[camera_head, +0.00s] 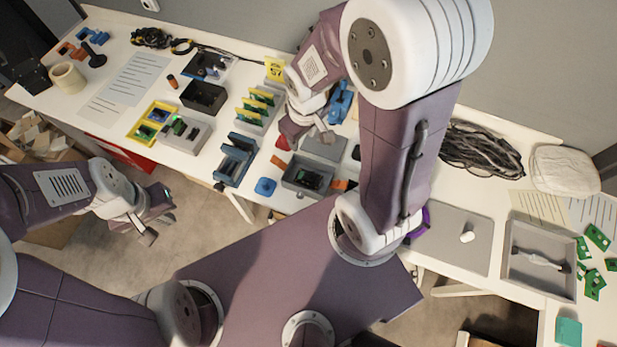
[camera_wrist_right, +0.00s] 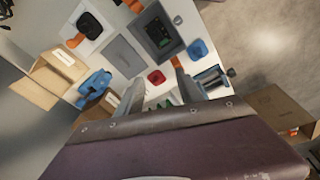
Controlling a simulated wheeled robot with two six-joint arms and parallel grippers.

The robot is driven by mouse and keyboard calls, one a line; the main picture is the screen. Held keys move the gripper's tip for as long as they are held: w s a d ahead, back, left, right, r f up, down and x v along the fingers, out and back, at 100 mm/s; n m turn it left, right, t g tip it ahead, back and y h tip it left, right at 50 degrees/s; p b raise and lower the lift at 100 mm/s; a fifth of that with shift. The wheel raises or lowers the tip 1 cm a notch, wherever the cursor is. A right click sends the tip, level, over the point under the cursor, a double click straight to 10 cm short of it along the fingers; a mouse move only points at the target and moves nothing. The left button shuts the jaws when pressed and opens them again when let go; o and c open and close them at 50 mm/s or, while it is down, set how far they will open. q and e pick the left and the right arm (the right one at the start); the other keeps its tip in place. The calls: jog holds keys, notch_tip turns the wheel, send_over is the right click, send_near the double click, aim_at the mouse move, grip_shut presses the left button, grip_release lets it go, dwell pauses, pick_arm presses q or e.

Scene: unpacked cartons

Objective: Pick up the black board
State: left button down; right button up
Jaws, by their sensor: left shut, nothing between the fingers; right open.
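A dark board with green parts (camera_head: 307,179) lies in a grey tray (camera_head: 288,185) near the front edge of the table; I cannot tell surely whether it is the black board. The same board (camera_wrist_right: 159,34) and tray (camera_wrist_right: 140,22) show at the top of the right wrist view. My right gripper (camera_head: 308,134) is open and empty over the table, a little behind that tray. Its two fingers (camera_wrist_right: 155,80) also show in the right wrist view, apart and below the tray. My left gripper (camera_head: 152,218) is shut and empty, off the table's front edge above the floor.
Blue holders (camera_head: 236,160), a grey plate (camera_head: 323,146), a red piece (camera_head: 281,142) and a blue piece (camera_head: 265,186) lie close around the tray. Green boards in a yellow-edged rack (camera_head: 258,106) stand behind. Black cables (camera_head: 480,150) lie at the back right. My right arm hides part of the table.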

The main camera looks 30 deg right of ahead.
jog(key=w+f+n+g, duration=0.2)
jog(key=w+f+n, duration=0.2)
jog(key=f, duration=0.4)
jog(key=g, duration=0.2)
send_near(308, 175)
jog(key=shift+s+a+f+n+h+p, duration=0.15)
jog(key=shift+s+a+n+h+p, duration=0.15)
jog(key=shift+h+p, duration=0.1)
notch_tip(308, 175, down, 3)
jog(key=shift+s+d+r, duration=0.1)
jog(key=shift+d+r, duration=0.05)
jog(key=shift+r, duration=0.05)
jog(key=shift+f, duration=0.35)
jog(key=f, duration=0.1)
jog(key=f+b, duration=0.1)
jog(key=f, duration=0.2)
jog(key=shift+s+d+f+b, duration=0.15)
jog(key=shift+s+d+b, duration=0.05)
jog(key=shift+s+b, duration=0.15)
jog(key=shift+d+f, duration=0.1)
jog(key=shift+f, duration=0.25)
grip_shut()
